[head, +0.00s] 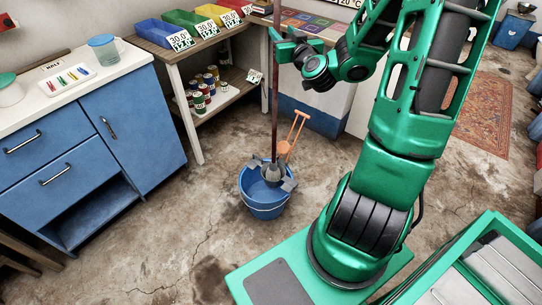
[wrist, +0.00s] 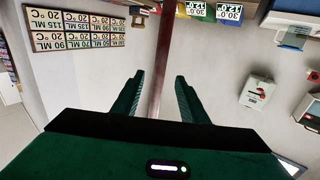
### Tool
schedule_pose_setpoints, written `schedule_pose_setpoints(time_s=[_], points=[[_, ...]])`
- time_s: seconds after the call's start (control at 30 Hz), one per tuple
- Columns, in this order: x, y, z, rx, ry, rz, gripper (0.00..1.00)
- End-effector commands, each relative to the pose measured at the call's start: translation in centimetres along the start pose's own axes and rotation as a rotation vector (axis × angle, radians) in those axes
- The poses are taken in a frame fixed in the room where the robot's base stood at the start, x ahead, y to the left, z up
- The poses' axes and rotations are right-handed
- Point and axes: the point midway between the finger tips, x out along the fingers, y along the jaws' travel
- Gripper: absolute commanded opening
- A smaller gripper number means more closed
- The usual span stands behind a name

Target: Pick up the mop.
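The mop (head: 274,100) has a long dark red-brown pole that stands nearly upright. Its grey head (head: 272,173) sits in a blue bucket (head: 265,208) on the floor. My gripper (head: 281,43) is at the upper part of the pole. In the wrist view the pole (wrist: 162,60) passes between the fingers of my gripper (wrist: 159,76). A gap shows on each side of the pole, so the fingers are open around it and not closed on it. The top of the pole is outside the head view.
A wooden shelf table (head: 213,47) with coloured bins and cans stands behind to the left. A blue cabinet (head: 130,125) stands at the left.

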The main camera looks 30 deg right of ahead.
Motion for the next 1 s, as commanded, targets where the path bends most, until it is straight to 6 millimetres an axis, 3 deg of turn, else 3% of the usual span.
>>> schedule_pose_setpoints(time_s=[0.73, 1.0], points=[[2.3, -0.2, -0.3, -0.005, 0.004, -0.004, 0.40], [4.9, -0.1, -0.2, -0.004, 0.004, -0.003, 0.40]])
